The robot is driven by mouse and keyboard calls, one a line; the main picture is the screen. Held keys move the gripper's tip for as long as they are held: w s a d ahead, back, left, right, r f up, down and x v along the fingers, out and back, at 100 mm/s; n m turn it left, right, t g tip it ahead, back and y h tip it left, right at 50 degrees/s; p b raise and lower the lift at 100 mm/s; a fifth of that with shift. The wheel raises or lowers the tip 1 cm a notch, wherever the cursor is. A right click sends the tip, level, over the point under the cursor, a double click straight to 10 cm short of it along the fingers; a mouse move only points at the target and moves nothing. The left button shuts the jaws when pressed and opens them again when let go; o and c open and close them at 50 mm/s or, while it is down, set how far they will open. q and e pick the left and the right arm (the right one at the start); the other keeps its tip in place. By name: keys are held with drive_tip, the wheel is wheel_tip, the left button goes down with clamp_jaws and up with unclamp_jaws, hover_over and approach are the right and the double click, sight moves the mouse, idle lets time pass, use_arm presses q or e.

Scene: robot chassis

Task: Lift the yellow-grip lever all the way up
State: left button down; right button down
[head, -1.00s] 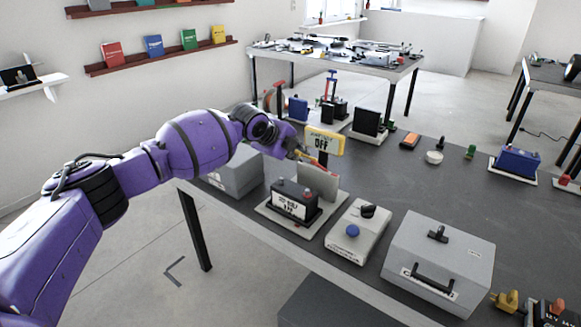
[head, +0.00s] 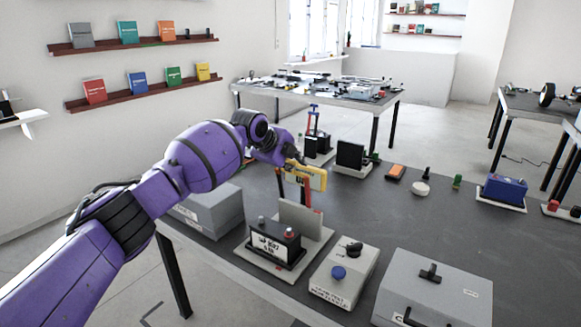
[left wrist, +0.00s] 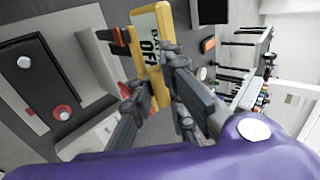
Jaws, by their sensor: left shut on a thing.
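My left gripper (head: 293,164) is shut on the yellow grip of the lever, just in front of a yellow-framed sign (head: 319,178). The grip is mostly hidden by the fingers. A red arm (head: 308,194) shows below it, beside an upright grey plate (head: 301,217). In the left wrist view, the gripper's dark fingers (left wrist: 155,100) close at the lower end of the yellow shape, where grip and sign overlap. The sign (left wrist: 147,45) reads OFF there. The lever's exact angle is hard to tell. My right gripper is not in view.
A black battery (head: 275,243) stands on the same base, in front of the grey plate. A box with a blue button (head: 338,273) and a grey case (head: 440,290) are to its right. Another grey box (head: 208,208) sits left, under my arm.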

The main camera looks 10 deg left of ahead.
use_arm(q)
drive_tip(key=shift+w+r, duration=0.15)
drive_tip(key=shift+r, duration=0.3)
drive_tip(key=c, duration=1.9)
unclamp_jaws()
drive_tip(key=shift+o, duration=0.7)
drive_tip(key=shift+f, duration=0.15)
drive_tip(key=v, duration=1.2)
